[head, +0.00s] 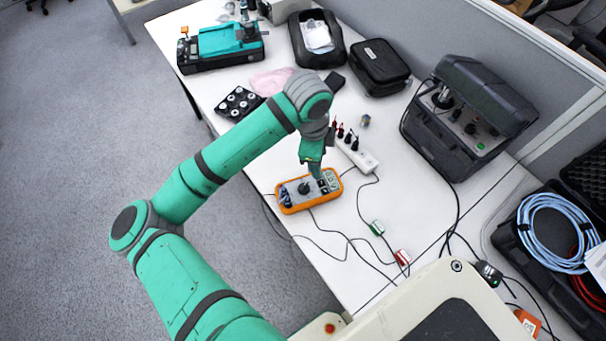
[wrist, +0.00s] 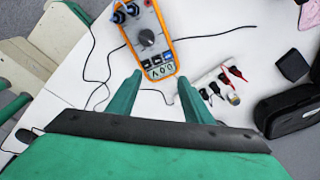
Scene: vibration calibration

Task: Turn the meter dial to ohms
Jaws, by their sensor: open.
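The meter (head: 292,197) is an orange-edged unit lying on the white table, with a dark dial (head: 304,188) near its middle. In the wrist view the meter (wrist: 174,50) lies at the top centre, with its dark round dial (wrist: 147,38) in plain sight and its display end toward me. My gripper (head: 316,172) is above the display end of the meter in the head view. The fingertips are short of the dial in that view. The dial's exact setting is too small to read.
A white power strip (head: 360,158) with several dark plugs lies right behind the meter. Thin cables run over the table around it, with a green clip (head: 377,228) and a red clip (head: 402,257). A black case (head: 465,125) stands to the right.

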